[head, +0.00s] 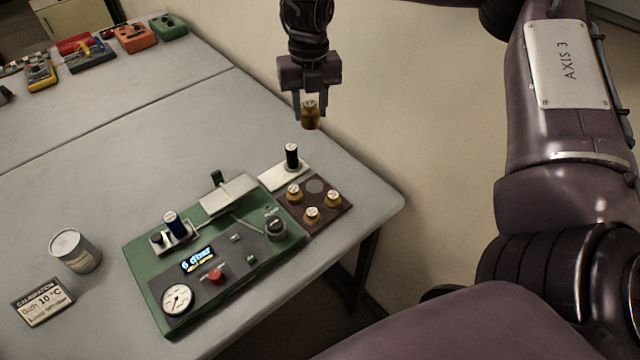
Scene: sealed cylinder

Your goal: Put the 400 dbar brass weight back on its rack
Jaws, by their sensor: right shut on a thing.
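My right gripper (311,103) is shut on a brass weight (311,118) with a pale marked top. It holds the weight upright in the air, above and beyond the rack; the marking is too small to read. The brown weight rack (318,222) sits at the right end of the green panel, near the table's right corner. Three brass weights stand on it: one at the back left (294,192), one at the right (333,197) and one in front (312,214). A round grey spot (315,186) at the rack's back is bare. My left gripper is not in view.
The green panel (150,262) carries a gauge, knobs and a display. A can (75,251) and a calibration card (42,302) are at left. Instruments (136,37) line the far end.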

